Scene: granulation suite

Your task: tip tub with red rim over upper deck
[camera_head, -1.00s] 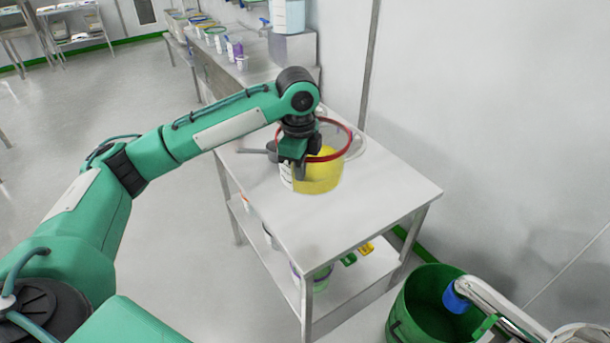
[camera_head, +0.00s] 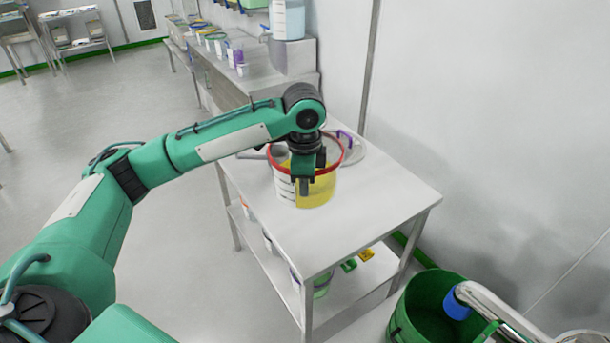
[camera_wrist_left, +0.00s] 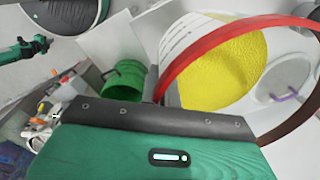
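The tub with red rim (camera_head: 328,190) is a clear tub with a white marked label and yellow contents. It stands about upright at the upper deck (camera_head: 375,220), a pale table top; I cannot tell whether its base touches. My left gripper (camera_head: 304,188) reaches down at the tub's near side, seemingly shut on its wall by the rim. In the left wrist view the red rim (camera_wrist_left: 205,45) arcs close past my gripper body and the yellow contents (camera_wrist_left: 225,70) show; the fingertips are hidden there. My right gripper is not in view in the head view.
A clear lid-like disc with a purple handle (camera_head: 345,134) lies behind the tub. A lower shelf (camera_head: 345,283) holds several small containers. A green bin (camera_head: 420,308) stands at front right, beside a silver tube with a blue end. A wall bounds the right.

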